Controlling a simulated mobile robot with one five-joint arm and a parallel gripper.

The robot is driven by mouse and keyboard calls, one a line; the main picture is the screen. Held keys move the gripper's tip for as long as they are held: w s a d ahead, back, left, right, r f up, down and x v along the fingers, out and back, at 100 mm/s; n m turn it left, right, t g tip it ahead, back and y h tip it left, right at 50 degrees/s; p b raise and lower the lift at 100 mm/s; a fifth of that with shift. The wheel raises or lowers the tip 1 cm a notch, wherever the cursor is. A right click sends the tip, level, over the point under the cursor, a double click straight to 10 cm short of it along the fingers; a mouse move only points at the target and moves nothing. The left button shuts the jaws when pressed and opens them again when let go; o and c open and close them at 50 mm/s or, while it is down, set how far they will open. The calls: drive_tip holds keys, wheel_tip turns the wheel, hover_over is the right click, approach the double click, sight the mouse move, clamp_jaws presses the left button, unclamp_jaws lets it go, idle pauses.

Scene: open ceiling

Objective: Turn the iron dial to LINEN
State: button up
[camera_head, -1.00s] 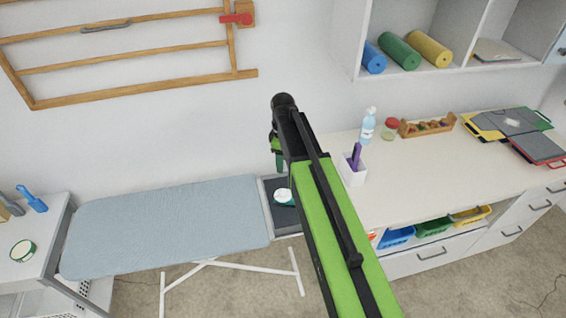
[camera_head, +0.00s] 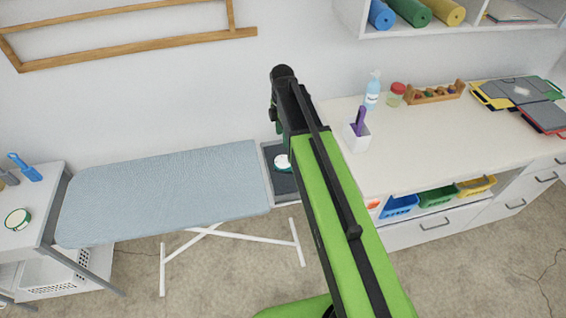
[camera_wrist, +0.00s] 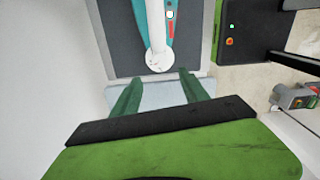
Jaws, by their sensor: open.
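The iron (camera_wrist: 168,25) lies at the top of the wrist view, teal with a white handle and red marks on its side. A white round part (camera_wrist: 158,61) at its near end may be the dial; its marks are too small to read. The iron sits on a dark rest (camera_wrist: 112,45) at the end of the ironing board (camera_head: 165,200). In the head view the iron (camera_head: 283,163) is partly hidden by my arm. My gripper (camera_wrist: 160,82) is open and empty, its green fingers pointing toward the white part, which shows between and beyond their tips.
A white counter (camera_head: 450,140) at right holds a white cup with a purple item (camera_head: 357,137), a spray bottle (camera_head: 372,90) and a jar (camera_head: 395,95). A left side table (camera_head: 35,215) holds a blue-handled tool (camera_head: 26,168) and a round tin (camera_head: 18,219).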

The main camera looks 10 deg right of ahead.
sight(283, 158)
wheel_tip(283, 158, down, 12)
drive_tip(key=b, duration=1)
drive_tip(key=shift+s, duration=0.1)
drive_tip(key=shift+r, duration=0.15)
drive_tip(key=shift+c, duration=0.4)
clamp_jaws()
